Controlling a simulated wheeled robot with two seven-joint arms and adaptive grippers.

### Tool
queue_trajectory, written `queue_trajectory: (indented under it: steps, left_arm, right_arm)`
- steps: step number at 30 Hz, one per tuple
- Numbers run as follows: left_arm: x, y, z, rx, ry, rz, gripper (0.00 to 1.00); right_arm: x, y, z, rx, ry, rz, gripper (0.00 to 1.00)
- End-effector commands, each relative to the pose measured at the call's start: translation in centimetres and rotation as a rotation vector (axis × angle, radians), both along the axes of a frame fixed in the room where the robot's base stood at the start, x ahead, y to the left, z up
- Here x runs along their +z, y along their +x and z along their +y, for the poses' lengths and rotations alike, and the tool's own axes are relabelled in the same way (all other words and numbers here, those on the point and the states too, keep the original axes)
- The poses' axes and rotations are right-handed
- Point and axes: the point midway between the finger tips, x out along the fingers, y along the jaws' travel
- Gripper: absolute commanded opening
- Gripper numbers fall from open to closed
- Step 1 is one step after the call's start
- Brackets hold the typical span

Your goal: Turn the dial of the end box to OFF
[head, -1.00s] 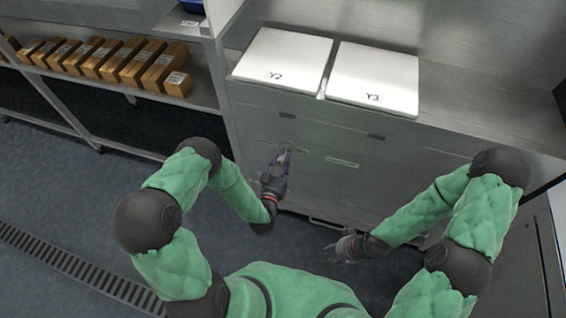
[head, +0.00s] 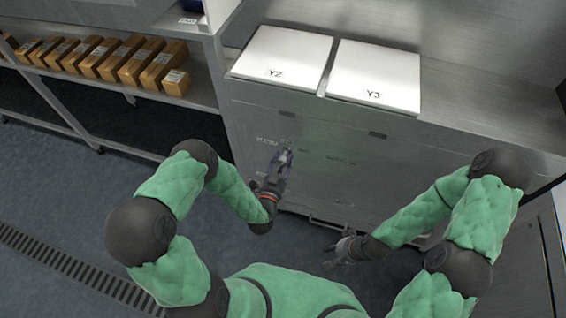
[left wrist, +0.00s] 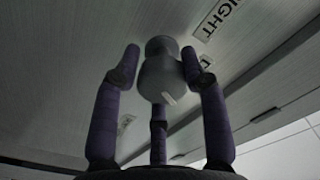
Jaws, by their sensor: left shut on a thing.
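A round grey dial (left wrist: 163,78) with a pale pointer mark sits on a brushed-steel panel in the left wrist view. My left gripper (left wrist: 160,70) has its dark purple fingers around the dial and is shut on it; the pale mark points down and slightly right in that view. In the head view my left gripper (head: 286,156) is at the front of the steel cabinet (head: 310,185) and hides the dial. A label (left wrist: 222,18) beside the dial ends in "IGHT"; another is partly hidden by a finger. No OFF marking is readable. My right gripper (head: 338,252) hangs low, away from the cabinet; its jaws are unclear.
White lids marked Y2 (head: 281,55) and Y3 (head: 374,76) lie on the cabinet top. A shelf (head: 120,88) with several brown boxes (head: 130,65) stands at the left. The floor (head: 65,180) at the left is clear, with a drain grate (head: 80,273).

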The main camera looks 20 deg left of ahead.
Motion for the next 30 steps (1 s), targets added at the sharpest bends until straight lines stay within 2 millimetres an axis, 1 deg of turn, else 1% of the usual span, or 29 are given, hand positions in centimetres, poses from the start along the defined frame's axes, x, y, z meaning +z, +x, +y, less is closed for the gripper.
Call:
queue_trajectory:
  steps: [1, 9, 15, 22, 30]
  left_arm:
    - [-0.63, -0.24, 0.34, 0.012, 0.044, 0.015, 0.1]
    - [-0.56, -0.26, 0.43, 0.01, 0.271, 0.008, 0.1]
    - [-0.44, -0.23, 0.52, 0.011, 0.396, 0.002, 0.1]
    - [-0.35, -0.23, 0.56, 0.012, 0.479, -0.001, 0.1]
    - [-0.28, -0.21, 0.59, 0.013, 0.509, -0.005, 0.11]
  right_arm:
    - [-0.29, 0.0, 0.0, 0.0, 0.0, 0.0, 0.4]
    - [-0.78, 0.0, 0.0, 0.0, 0.0, 0.0, 0.4]
    - [-0.93, 0.01, 0.0, 0.0, 0.0, 0.0, 0.4]
    - [-1.01, 0.0, 0.0, 0.0, 0.0, 0.0, 0.4]
    - [-1.02, 0.01, 0.0, 0.0, 0.0, 0.0, 0.4]
